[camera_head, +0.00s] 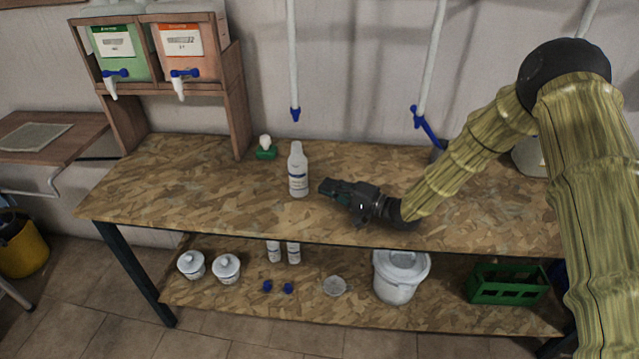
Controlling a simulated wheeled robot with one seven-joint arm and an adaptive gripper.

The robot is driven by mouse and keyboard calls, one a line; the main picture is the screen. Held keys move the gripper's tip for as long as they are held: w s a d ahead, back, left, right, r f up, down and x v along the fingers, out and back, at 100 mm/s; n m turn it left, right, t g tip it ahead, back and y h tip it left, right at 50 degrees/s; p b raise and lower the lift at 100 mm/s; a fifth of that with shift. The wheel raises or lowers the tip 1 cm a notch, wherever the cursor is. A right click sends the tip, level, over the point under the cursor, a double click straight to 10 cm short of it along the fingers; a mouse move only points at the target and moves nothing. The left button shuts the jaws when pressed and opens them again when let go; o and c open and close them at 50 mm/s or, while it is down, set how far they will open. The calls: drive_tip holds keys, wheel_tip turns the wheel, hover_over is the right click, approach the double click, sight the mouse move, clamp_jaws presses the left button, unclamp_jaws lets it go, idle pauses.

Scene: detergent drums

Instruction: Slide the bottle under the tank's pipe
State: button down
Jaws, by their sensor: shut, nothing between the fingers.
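Two tanks stand in a wooden rack at the back left, a green one (123,44) and an orange one (181,46), each with a white, blue-handled tap. A white pipe with a blue tip (294,80) hangs above and behind the bottle.
The worktop (180,195) is clear left of the bottle. A green-based item (265,149) stands behind it. Another hanging pipe with a blue fitting (424,121) is at the right. The lower shelf holds jars, a white bucket (399,276) and a green crate (505,284).

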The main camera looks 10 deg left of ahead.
drive_tip(key=b+v, duration=0.2)
drive_tip(key=v, duration=0.8)
drive_tip(key=shift+d, duration=0.1)
